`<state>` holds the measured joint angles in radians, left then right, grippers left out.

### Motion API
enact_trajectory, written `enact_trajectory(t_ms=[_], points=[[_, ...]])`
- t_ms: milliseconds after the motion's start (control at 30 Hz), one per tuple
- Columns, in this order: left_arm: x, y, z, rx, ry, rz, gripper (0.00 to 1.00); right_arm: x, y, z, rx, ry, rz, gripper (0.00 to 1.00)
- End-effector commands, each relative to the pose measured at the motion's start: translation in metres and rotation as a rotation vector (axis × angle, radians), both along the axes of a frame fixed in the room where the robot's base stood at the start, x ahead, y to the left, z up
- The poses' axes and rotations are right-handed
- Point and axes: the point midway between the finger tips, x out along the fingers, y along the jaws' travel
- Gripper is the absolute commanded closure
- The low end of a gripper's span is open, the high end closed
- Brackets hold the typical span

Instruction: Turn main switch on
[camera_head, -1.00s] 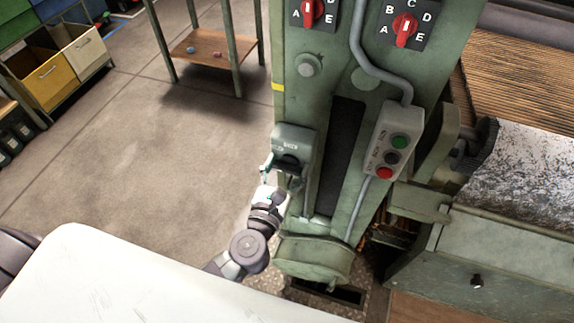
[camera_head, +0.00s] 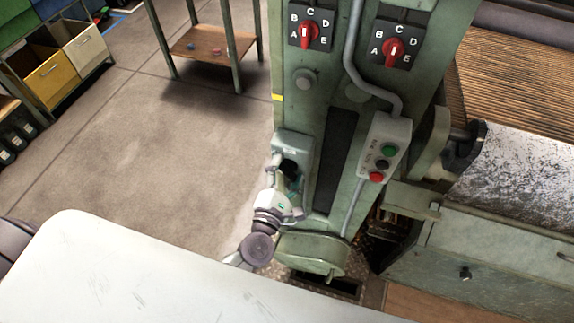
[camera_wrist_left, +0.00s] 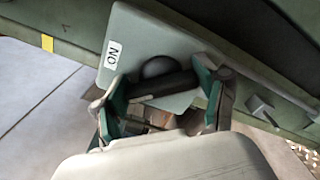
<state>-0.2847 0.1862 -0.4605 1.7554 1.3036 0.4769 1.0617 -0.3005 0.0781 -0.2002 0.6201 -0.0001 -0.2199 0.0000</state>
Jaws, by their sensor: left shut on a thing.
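The main switch is a grey-green box (camera_head: 292,143) on the side of the green machine column. A dark bar handle (camera_wrist_left: 165,84) with a round hub crosses the box's face. My left gripper (camera_head: 284,176) is at the switch and hides part of it in the head view. In the wrist view its green-padded fingers (camera_wrist_left: 165,92) stand at either side of the dark handle, shut on it. My right gripper is not in view.
Two red rotary selectors (camera_head: 310,32) (camera_head: 393,48) sit higher on the column. A push-button box (camera_head: 384,147) with green, black and red buttons is to the right. A round green housing (camera_head: 312,254) lies below the gripper. Open floor (camera_head: 170,150) extends left.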

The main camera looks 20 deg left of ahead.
Motion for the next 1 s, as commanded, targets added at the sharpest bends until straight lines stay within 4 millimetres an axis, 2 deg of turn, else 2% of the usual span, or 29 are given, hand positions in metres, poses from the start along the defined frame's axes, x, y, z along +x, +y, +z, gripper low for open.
enact_trajectory(t_ms=[100, 600, 1000], points=[[-0.001, -0.001, 0.001, 0.109, 0.000, -0.001, 0.62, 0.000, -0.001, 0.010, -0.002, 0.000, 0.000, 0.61], [0.000, -0.002, -0.002, 0.542, -0.016, -0.001, 0.62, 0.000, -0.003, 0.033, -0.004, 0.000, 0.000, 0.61], [-0.001, -0.002, -0.004, 0.716, -0.022, -0.002, 0.62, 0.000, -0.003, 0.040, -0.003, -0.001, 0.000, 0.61]])
